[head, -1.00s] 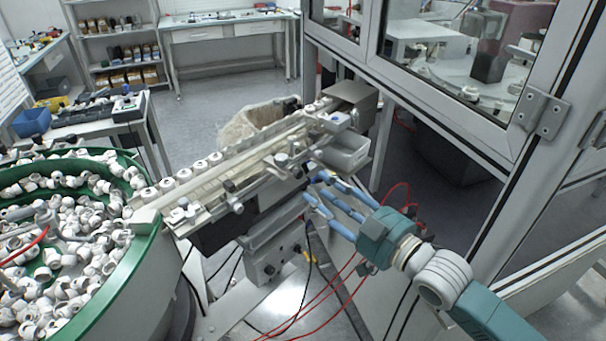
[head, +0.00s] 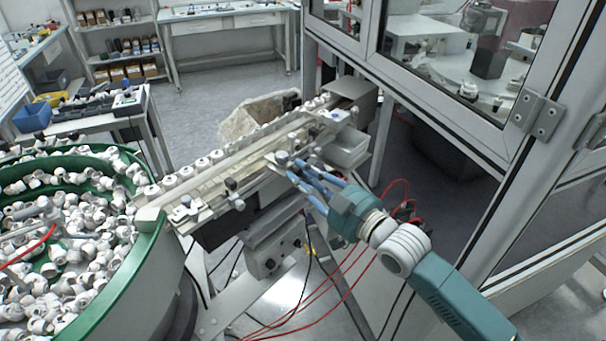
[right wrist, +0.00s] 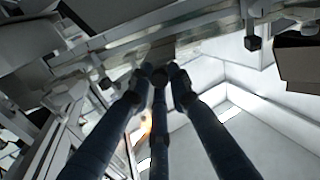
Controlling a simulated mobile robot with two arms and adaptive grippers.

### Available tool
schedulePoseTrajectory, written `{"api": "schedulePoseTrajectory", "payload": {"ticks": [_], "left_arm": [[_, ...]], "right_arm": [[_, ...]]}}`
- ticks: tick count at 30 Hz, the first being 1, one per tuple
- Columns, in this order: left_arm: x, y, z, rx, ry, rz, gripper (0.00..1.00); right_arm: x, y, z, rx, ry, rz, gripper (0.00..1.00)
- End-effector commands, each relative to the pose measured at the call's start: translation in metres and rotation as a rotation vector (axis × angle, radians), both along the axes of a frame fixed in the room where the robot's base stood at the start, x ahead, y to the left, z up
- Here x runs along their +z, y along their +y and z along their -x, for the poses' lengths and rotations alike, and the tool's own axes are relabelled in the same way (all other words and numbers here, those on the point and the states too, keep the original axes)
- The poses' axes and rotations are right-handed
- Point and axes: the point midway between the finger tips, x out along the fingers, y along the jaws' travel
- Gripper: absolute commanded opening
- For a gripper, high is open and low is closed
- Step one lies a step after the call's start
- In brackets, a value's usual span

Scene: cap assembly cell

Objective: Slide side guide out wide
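The side guide (head: 252,178) is a long pale rail with metal clamps and dark knobs along the near side of the inclined feed track (head: 215,172). White caps sit in a row on the track. My right gripper (head: 291,166) has its blue fingers at a clamp near the middle of the guide, with a round knob (head: 282,157) by the tips. In the right wrist view its fingertips (right wrist: 160,72) lie close together below a metal rail (right wrist: 190,35). Whether they grip the clamp cannot be made out. My left gripper is not in view.
A green-rimmed bowl (head: 150,235) full of white fittings stands at the left. The framed machine enclosure (head: 440,120) stands close on the right. Red hoses (head: 335,275) and dark cables hang below the track.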

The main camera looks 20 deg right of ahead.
Motion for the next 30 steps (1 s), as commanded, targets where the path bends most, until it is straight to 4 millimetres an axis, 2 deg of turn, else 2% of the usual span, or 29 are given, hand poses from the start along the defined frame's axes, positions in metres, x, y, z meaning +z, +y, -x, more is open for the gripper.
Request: {"api": "schedulePoseTrajectory", "payload": {"ticks": [11, 18, 19, 21, 22, 30], "left_arm": [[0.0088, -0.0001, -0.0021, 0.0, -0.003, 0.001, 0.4], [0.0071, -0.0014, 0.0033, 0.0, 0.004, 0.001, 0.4], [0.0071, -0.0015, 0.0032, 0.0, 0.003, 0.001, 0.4], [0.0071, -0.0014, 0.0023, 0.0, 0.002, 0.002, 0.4], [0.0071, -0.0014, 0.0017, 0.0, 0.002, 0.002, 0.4], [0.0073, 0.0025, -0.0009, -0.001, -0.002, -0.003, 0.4]], "right_arm": [[0.0004, -0.0051, 0.0087, 0.0, 0.003, 0.003, 0.0], [-0.0004, -0.0053, 0.0092, 0.001, 0.001, 0.0, 0.0], [-0.0004, -0.0053, 0.0092, 0.0, 0.001, 0.0, 0.2], [-0.0003, -0.0053, 0.009, 0.0, 0.001, 0.0, 0.34], [-0.0003, -0.0053, 0.009, 0.0, 0.001, 0.0, 0.37], [-0.0002, -0.0054, 0.0093, 0.0, 0.0, -0.001, 0.37]]}}
